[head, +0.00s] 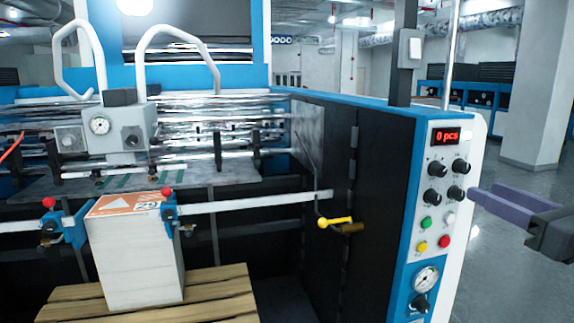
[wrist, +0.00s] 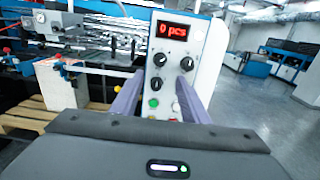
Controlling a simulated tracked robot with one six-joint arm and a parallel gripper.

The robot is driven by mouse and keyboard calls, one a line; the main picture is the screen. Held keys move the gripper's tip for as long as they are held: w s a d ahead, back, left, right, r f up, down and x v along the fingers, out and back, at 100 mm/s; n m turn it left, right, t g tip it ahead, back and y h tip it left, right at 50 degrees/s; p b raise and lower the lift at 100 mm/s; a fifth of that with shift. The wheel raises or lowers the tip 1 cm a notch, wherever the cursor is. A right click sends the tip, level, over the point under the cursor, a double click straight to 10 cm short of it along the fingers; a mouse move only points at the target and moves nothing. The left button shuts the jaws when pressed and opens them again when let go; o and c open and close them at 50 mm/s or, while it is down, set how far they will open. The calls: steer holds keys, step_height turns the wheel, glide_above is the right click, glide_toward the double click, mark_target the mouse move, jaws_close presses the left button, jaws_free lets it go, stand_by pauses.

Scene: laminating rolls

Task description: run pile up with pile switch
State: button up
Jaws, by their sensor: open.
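A tall white paper pile (head: 137,258) with an orange and white top sheet stands on a wooden pallet (head: 215,300); it also shows at the left of the wrist view (wrist: 62,83). The control panel (head: 438,205) carries a red display reading "0 pcs" (head: 446,136), several black knobs, and green, white, yellow and red buttons. A small pale switch box (head: 410,47) sits on a dark post above the machine. I cannot tell which control is the pile switch. My gripper (head: 474,194) is open and empty at the panel's right; in the wrist view its fingers (wrist: 161,82) point toward the panel.
A pressure gauge (head: 426,278) and another knob sit low on the panel. A yellow-handled lever (head: 336,222) sticks out from the machine's dark side. Blue-and-red side stops (head: 66,225) flank the pile top.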

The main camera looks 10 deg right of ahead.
mark_target(442, 173)
steer(key=shift+w+a, duration=0.15)
steer(key=shift+w, duration=5.4)
steer(key=shift+c, duration=0.3)
jaws_close()
